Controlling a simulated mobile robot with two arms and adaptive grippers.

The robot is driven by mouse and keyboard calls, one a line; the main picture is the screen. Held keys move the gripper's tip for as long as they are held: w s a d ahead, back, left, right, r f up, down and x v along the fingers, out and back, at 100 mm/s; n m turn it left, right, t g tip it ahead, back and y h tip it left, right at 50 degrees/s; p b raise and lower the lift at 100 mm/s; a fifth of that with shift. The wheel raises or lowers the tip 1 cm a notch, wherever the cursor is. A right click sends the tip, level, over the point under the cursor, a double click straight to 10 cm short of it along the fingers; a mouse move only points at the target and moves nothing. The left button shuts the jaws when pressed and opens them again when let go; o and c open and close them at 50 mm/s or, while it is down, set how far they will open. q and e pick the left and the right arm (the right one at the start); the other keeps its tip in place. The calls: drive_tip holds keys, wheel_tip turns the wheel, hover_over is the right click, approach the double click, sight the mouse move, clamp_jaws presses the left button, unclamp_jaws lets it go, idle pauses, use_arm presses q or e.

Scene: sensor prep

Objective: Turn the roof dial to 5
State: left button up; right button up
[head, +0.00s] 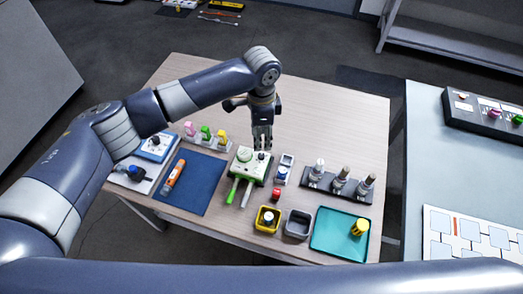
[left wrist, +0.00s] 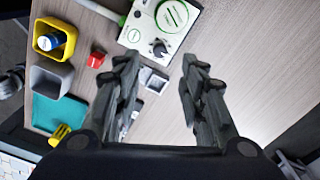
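A white instrument box (head: 240,168) stands on the table. On its top are a green round part (head: 245,153) and a small dark dial knob (head: 262,155). In the left wrist view the box (left wrist: 137,32) is at the top, with the green ring (left wrist: 172,15) and the black knob (left wrist: 158,47) facing me. My left gripper (head: 262,146) points down over the knob side of the box. In the left wrist view its fingers (left wrist: 160,66) are spread with nothing between them, the knob lying beyond the tips. The number the knob points to is too small to read. My right gripper is not in view.
A small white device (head: 283,170) stands right of the box. In front are a red cap (head: 276,193), a yellow bin (head: 260,228), a grey bin (head: 298,232) and a teal tray (head: 330,243). A dark rack (head: 318,184) is at right, a blue mat (head: 203,190) at left.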

sight(261, 155)
use_arm(q)
wheel_tip(261, 155, down, 9)
drive_tip(key=shift+r+p, duration=0.1)
drive_tip(key=shift+p, duration=0.35)
clamp_jaws()
